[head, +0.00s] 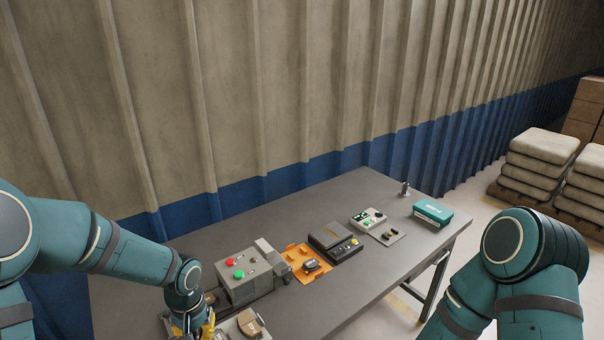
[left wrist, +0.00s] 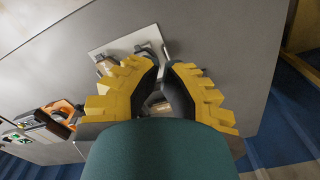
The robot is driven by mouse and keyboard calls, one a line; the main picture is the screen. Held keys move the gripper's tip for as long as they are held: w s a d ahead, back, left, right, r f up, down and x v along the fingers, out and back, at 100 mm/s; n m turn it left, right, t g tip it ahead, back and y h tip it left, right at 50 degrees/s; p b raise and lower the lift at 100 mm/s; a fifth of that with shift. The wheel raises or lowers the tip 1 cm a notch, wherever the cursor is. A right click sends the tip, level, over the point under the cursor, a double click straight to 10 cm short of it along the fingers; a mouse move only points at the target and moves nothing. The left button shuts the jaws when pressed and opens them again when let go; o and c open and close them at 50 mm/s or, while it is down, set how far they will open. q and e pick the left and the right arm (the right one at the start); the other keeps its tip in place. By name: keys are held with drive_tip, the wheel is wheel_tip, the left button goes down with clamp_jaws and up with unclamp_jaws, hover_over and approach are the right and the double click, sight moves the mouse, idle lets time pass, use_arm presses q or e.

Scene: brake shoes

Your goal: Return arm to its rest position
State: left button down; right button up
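My left arm comes in from the left in the head view. Its gripper (head: 192,330) is low over the near left part of the table, partly cut off by the bottom edge. In the left wrist view the two yellow-backed fingers of this gripper (left wrist: 165,62) stand apart with a gap between their dark inner sides. A small pale-brown thing (left wrist: 156,102) shows in the gap; I cannot tell whether it is touched. A light plate (left wrist: 120,38) with a brown part (left wrist: 106,66) lies beyond the fingertips. My right arm is bent at the right; its gripper is out of view.
On the grey table (head: 345,302) are a grey box with red and green buttons (head: 250,276), an orange tray (head: 298,254), a black device (head: 334,242), a small panel (head: 367,219) and a teal box (head: 433,213). A corrugated wall (head: 260,90) stands behind. The table's front right is clear.

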use_arm(q)
drive_tip(key=s+d+f+t+h+b, duration=0.1)
drive_tip(key=s+d+f+h+b, duration=0.1)
drive_tip(key=s+d+f, duration=0.3)
drive_tip(key=s+d+f+t+h+b, duration=0.1)
drive_tip(key=s+d+f, duration=0.5)
drive_tip(key=f, duration=0.7)
drive_tip(key=shift+s+d+f+h+b, duration=0.25)
drive_tip(key=shift+d+h+b, duration=0.15)
drive_tip(key=shift+d, duration=0.5)
use_arm(e)
drive_tip(key=f, duration=0.4)
drive_tip(key=shift+s+a, duration=0.1)
drive_tip(key=shift+s, duration=0.25)
